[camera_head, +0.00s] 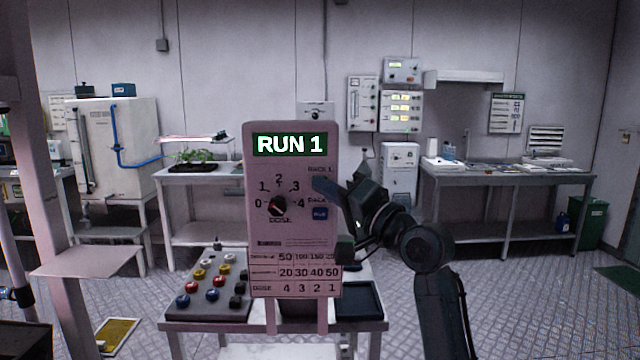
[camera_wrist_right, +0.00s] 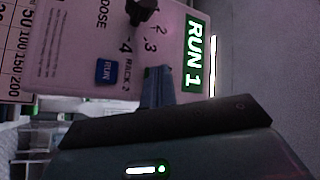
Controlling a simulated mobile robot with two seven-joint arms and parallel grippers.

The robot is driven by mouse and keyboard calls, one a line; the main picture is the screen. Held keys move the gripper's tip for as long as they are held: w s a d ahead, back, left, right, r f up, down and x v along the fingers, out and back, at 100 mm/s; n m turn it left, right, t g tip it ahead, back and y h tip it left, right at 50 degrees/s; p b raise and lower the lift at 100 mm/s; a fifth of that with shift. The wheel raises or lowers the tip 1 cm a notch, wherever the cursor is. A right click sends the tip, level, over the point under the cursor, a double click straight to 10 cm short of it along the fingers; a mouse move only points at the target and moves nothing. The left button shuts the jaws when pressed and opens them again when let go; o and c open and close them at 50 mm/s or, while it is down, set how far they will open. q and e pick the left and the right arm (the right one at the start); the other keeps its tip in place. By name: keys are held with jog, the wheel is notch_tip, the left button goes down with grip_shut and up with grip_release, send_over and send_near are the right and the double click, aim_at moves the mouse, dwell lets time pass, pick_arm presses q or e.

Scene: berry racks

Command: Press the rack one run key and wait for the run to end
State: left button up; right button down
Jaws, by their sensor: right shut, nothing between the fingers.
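A pale pink control panel (camera_head: 262,170) stands upright at the middle of the head view. Its lit display (camera_head: 290,144) reads RUN 1, and it also shows in the right wrist view (camera_wrist_right: 194,55). My right gripper (camera_head: 322,187) is shut and empty, its fingertips at the panel beside the RACK 1 label. The rack one run key is hidden behind the fingers; whether they touch it I cannot tell. The blue rack two RUN key (camera_head: 320,213) is visible below, and also in the wrist view (camera_wrist_right: 107,71). A black dose dial (camera_head: 278,207) sits left of the keys. My left gripper is not in view.
Below the panel, a stand carries a box of coloured knobs (camera_head: 208,290) on the left and a dark tray (camera_head: 359,300) on the right. A long bench (camera_head: 500,180) stands at the back right. The floor between is open.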

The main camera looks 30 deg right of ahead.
jog(key=shift+s+a, duration=0.4)
jog(key=shift+s, duration=0.3)
jog(key=shift+p, duration=0.3)
jog(key=s+a, duration=0.1)
jog(key=s+p, duration=0.1)
jog(key=s+a, duration=0.1)
jog(key=s, duration=0.1)
jog(key=shift+s+a, duration=0.1)
jog(key=shift+a, duration=0.2)
